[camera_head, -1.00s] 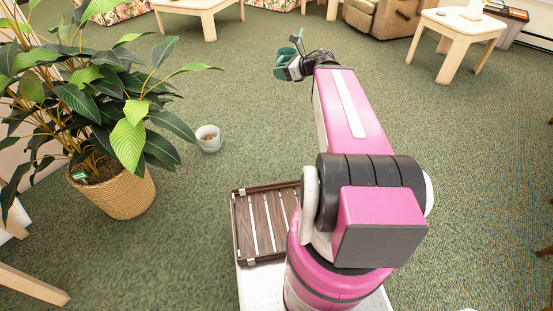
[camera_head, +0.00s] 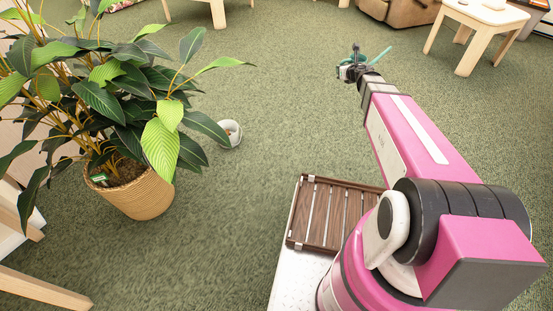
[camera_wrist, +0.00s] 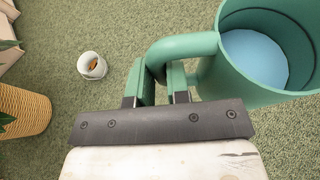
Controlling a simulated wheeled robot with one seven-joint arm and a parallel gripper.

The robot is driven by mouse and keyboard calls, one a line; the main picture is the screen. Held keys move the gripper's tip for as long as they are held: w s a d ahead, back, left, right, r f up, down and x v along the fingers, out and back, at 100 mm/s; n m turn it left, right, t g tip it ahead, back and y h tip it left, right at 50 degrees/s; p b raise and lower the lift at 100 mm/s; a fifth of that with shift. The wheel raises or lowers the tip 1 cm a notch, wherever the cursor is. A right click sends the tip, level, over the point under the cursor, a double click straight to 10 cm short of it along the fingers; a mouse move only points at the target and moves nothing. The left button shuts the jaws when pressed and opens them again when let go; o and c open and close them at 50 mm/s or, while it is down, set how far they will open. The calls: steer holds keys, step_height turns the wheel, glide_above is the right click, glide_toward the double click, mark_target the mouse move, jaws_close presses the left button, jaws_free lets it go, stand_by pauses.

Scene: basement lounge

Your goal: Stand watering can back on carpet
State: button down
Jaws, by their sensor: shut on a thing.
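The green watering can (camera_wrist: 215,75) fills the upper right of the wrist view. Its round open top shows a flat blue surface inside. My gripper (camera_wrist: 158,82) is shut on the can's curved green handle, with one finger on each side. In the head view my gripper (camera_head: 352,72) is at the far end of the outstretched arm, over the green carpet (camera_head: 290,110).
A leafy plant in a woven basket (camera_head: 140,192) stands at the left. A small white pot (camera_head: 229,134) is on the carpet to its right. Light wooden tables (camera_head: 480,28) and a brown armchair (camera_head: 400,10) are at the back. The carpet between them is clear.

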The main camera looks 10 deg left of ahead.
steer(key=w+a+f+m+t+h, duration=0.1)
steer(key=w+a+f+m+h, duration=0.15)
steer(key=a+f, duration=0.8)
steer(key=w+a+f+m+t+h, duration=0.1)
steer(key=w+a+f+m+h, duration=0.15)
steer(key=a+f, duration=0.8)
steer(key=s+a+f+m+h, duration=0.35)
steer(key=s+a+f, duration=0.55)
steer(key=f, duration=0.4)
steer(key=s+a+f+m+h, duration=0.2)
steer(key=s+a+f+h, duration=0.2)
steer(key=s+a+f, duration=0.65)
steer(key=shift+g, duration=0.5)
steer(key=shift+w+d+f, duration=0.65)
steer(key=shift+w+f, duration=1.5)
steer(key=shift+f, duration=0.1)
steer(key=shift+w+d+f, duration=0.6)
steer(key=shift+w+f, duration=1.55)
steer(key=shift+f, duration=0.05)
steer(key=shift+w+d+f, duration=0.65)
steer(key=shift+w+f, duration=1.5)
steer(key=shift+f, duration=0.1)
steer(key=shift+f, duration=0.1)
